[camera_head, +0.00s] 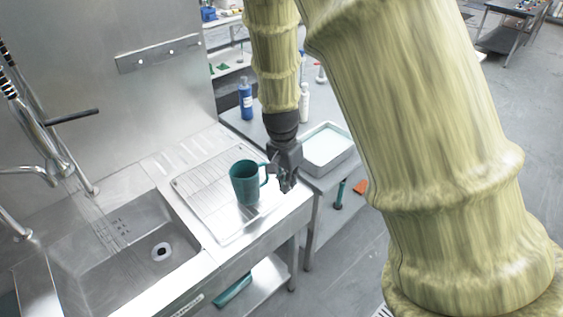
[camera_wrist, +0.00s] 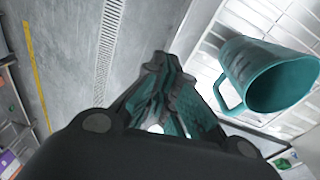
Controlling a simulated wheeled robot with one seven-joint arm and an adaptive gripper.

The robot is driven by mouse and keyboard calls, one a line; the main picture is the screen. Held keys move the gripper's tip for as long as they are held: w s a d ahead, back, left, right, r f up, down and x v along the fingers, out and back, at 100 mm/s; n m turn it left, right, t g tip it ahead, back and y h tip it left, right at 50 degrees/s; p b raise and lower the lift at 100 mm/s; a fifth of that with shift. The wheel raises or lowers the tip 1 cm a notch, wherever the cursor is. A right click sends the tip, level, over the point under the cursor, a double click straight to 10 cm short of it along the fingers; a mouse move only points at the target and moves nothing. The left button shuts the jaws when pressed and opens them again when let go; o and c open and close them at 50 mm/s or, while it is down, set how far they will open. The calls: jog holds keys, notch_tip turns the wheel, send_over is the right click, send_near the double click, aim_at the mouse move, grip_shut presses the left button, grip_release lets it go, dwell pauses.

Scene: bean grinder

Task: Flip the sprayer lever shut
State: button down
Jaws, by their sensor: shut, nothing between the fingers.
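A metal sprayer fixture with a coiled hose (camera_head: 8,85) stands at the left edge in the head view. A dark lever-like bar (camera_head: 72,116) sticks out from it to the right, over the sink; I cannot tell whether it is the sprayer lever or how it is set. My gripper (camera_head: 286,186) hangs well to the right of the fixture, pointing down, beside the handle of a teal mug (camera_head: 244,184). My gripper shows shut and empty in the wrist view (camera_wrist: 160,60). The mug (camera_wrist: 262,70) is close beside it there, and I cannot tell whether they touch.
A white tray (camera_head: 327,146), a blue bottle (camera_head: 245,100) and a white bottle (camera_head: 305,102) stand on the table behind. Floor is open at the right.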

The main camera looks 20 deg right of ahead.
jog(key=s+d+f+n+b, duration=0.1)
jog(key=s+f+n, duration=0.45)
jog(key=f, duration=0.85)
jog(key=s+a+f+n+b, duration=0.1)
jog(key=s+a+f+n, duration=0.1)
jog(key=s+f, duration=0.8)
jog(key=s+a+f+n+y+b, duration=0.1)
jog(key=s+f+n, duration=0.4)
jog(key=s+f, duration=0.6)
jog(key=s+b, duration=0.1)
jog(key=s, duration=0.2)
jog(key=shift+s+a, duration=0.2)
jog(key=shift+a, duration=0.2)
